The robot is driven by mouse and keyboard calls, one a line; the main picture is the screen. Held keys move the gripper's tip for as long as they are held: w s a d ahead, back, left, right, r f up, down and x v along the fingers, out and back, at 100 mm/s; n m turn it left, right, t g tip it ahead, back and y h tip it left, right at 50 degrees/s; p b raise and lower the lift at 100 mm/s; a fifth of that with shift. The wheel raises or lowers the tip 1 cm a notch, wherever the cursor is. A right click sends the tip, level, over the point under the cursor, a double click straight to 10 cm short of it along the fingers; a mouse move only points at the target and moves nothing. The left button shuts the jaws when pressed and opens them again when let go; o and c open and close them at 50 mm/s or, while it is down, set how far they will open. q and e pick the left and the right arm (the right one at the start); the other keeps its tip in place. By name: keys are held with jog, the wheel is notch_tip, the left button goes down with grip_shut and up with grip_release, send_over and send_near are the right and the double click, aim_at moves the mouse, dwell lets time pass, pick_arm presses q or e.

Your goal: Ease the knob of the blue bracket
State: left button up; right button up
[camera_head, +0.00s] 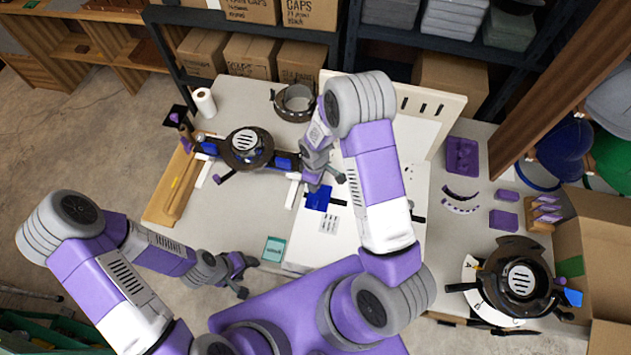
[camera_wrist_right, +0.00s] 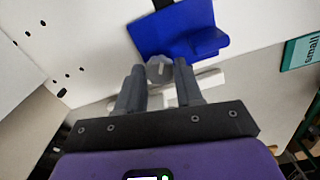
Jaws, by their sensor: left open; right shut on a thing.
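The blue bracket (camera_head: 318,198) is on the white panel in the middle of the head view. It also shows at the top of the right wrist view (camera_wrist_right: 182,32). A grey knob (camera_wrist_right: 160,70) sits just below the bracket in the wrist view, between the fingertips of my right gripper (camera_wrist_right: 158,80). The fingers are shut on the knob. In the head view my right gripper (camera_head: 324,182) is beside the bracket, and the knob is hidden there. My left gripper (camera_head: 245,276) is open and empty, low at the left, away from the bracket.
A teal card (camera_head: 274,249) marked "small" lies near the white panel's front edge. A black ring fixture (camera_head: 246,148) with blue blocks stands to the left. Another round fixture (camera_head: 520,280) and purple parts (camera_head: 462,156) are at the right. Boxes line the back shelf.

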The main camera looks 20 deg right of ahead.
jog(key=n, duration=0.4)
jog(key=shift+n, duration=0.3)
dwell(0.3)
jog(key=o, duration=1.1)
jog(key=shift+c, duration=0.2)
notch_tip(320, 180, up, 8)
jog(key=shift+f+p, duration=0.2)
jog(key=shift+p, duration=0.3)
